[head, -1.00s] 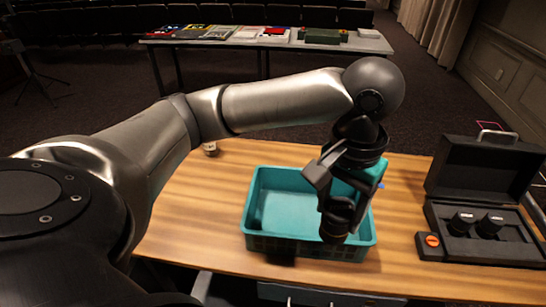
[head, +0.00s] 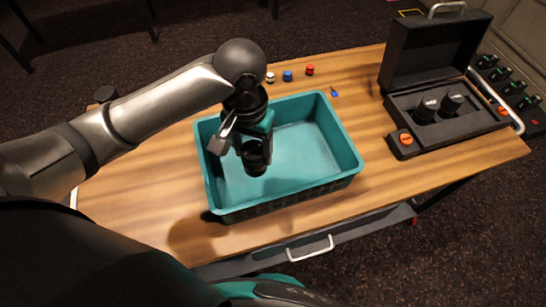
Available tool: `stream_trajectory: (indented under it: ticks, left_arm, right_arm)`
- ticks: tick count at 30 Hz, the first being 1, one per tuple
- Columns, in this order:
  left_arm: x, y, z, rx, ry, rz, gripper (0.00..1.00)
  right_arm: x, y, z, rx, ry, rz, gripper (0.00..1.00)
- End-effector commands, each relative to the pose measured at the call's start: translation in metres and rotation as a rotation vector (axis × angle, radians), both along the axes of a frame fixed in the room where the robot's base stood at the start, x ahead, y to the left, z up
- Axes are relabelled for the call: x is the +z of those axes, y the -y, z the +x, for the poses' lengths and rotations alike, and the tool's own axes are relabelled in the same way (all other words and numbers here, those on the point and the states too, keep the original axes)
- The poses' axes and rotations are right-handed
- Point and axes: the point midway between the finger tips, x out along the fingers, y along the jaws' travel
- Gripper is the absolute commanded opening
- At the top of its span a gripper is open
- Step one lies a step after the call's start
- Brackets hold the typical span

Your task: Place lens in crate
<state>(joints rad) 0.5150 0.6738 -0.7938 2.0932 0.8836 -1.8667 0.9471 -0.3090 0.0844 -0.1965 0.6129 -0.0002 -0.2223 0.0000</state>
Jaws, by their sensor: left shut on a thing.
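The black lens (head: 256,160) is held by my left gripper (head: 246,142), which points down and is shut on it. Gripper and lens are over the left part of the teal crate (head: 345,147), within its rim. I cannot tell whether the lens touches the crate floor. The crate sits on the wooden table, and the visible part of its floor is bare. My arm hides part of its left rim. My right gripper is not in view.
An open black case (head: 435,50) with two black cylinders (head: 427,109) stands on the right of the table. An orange-topped black block (head: 404,142) is beside it. Small white, blue and red pieces (head: 287,76) lie behind the crate. A drawer handle (head: 310,250) sticks out in front.

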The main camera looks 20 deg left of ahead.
Motion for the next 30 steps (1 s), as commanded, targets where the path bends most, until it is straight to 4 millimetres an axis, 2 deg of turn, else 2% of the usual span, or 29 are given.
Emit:
stream_trajectory:
  ticks: [1, 9, 12, 17, 20, 22, 30]
  left_arm:
    - [0.014, 0.006, 0.005, -0.012, 0.002, -0.002, 0.00]
    - [0.075, 0.029, 0.030, -0.087, 0.005, 0.006, 0.00]
    - [0.093, 0.036, 0.037, -0.108, 0.004, 0.009, 0.00]
    - [0.107, 0.041, 0.043, -0.127, 0.003, 0.013, 0.00]
    - [0.101, 0.042, 0.044, -0.131, 0.001, 0.015, 0.00]
    - [0.088, 0.042, 0.043, -0.131, -0.002, 0.015, 0.00]
    - [0.014, 0.042, 0.043, -0.130, -0.002, 0.017, 0.00]
  right_arm:
    - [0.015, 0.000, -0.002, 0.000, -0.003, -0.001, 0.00]
    - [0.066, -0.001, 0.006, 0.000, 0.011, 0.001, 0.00]
    - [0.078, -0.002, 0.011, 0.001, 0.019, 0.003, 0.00]
    - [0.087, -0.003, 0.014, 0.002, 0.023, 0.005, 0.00]
    - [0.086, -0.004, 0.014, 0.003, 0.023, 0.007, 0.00]
    - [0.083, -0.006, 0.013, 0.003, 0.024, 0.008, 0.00]
    - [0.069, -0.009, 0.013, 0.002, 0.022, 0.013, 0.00]
